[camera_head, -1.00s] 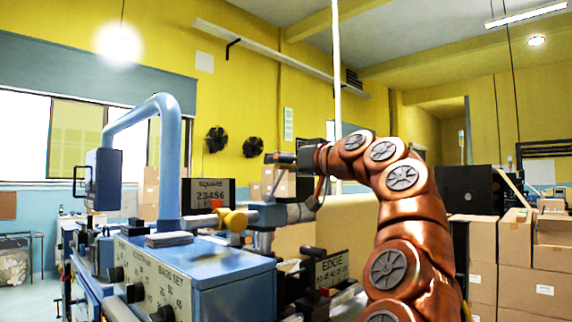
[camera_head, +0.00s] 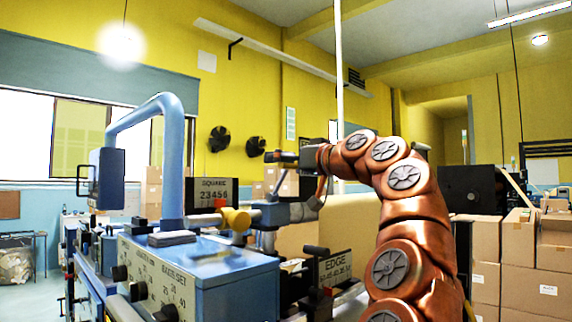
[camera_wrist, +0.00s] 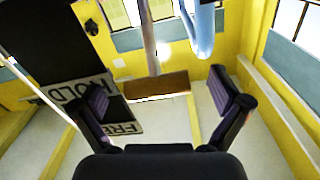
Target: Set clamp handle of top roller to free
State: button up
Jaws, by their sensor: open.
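My gripper (camera_head: 280,157) is stretched out over the blue machine (camera_head: 215,280) in the head view. In the wrist view my gripper (camera_wrist: 165,100) has its two dark fingers wide apart, with nothing held between them. A black plate with an upside-down HOLD and FREE label (camera_wrist: 75,92) lies beside and behind the left finger, which covers part of the lettering. I cannot pick out the clamp handle for certain in either view.
A blue bent pipe (camera_head: 170,150) rises from the machine, left of my gripper. A SQUARE counter sign (camera_head: 212,191) and an EDGE sign (camera_head: 335,268) stand on the machine. Stacked cartons (camera_head: 505,260) are at right. The air above my gripper looks clear.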

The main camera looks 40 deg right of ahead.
jog(key=shift+s+d+r, duration=0.15)
jog(key=shift+s, duration=0.7)
jog(key=s, duration=1)
jog(key=shift+s+d, duration=0.15)
jog(key=shift+d, duration=0.25)
